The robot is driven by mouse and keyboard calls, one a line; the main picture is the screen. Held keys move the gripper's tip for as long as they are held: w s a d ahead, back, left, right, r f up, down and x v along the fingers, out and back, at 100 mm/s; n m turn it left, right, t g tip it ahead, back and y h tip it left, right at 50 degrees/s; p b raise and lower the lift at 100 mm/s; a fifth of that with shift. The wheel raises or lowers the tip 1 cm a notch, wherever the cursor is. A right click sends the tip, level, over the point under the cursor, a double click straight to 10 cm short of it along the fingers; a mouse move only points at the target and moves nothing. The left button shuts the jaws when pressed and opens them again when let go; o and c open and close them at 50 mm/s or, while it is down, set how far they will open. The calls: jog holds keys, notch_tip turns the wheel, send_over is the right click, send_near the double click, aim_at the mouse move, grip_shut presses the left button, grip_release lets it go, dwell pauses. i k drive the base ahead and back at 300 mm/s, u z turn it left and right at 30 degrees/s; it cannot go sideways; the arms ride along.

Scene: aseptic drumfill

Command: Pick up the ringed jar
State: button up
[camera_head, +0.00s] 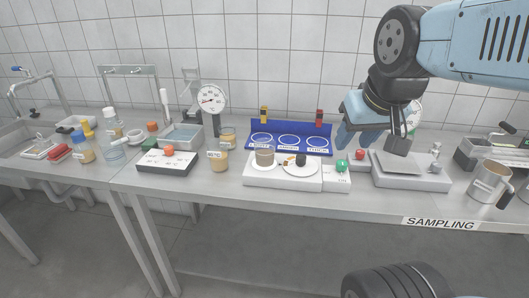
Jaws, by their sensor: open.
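Three small jars stand on the steel bench. One tan jar with a white label (219,162) stands left of the white platform, and another tan jar (228,137) stands behind it. A third, greyish-tan jar (264,156) stands on a round white disc at the left of the platform, with the disc showing around its base like a ring. I cannot make out a ring mark on any jar's own surface. My gripper (370,138) is open and empty, pointing down above the bench, well to the right of all three jars.
The white platform (282,181) also bears a black knob on a second disc. Behind it stands a blue rack (318,134) with three white rings. A dial gauge (211,97) stands behind the jars. A grey scale (410,182) and metal jug (489,184) are at right.

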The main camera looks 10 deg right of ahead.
aim_at(265, 153)
jog(key=u, duration=1.15)
jog(key=i, duration=0.1)
jog(key=z, duration=2.9)
jog(key=k, duration=2.25)
jog(key=u, duration=0.65)
jog(key=i, duration=1.05)
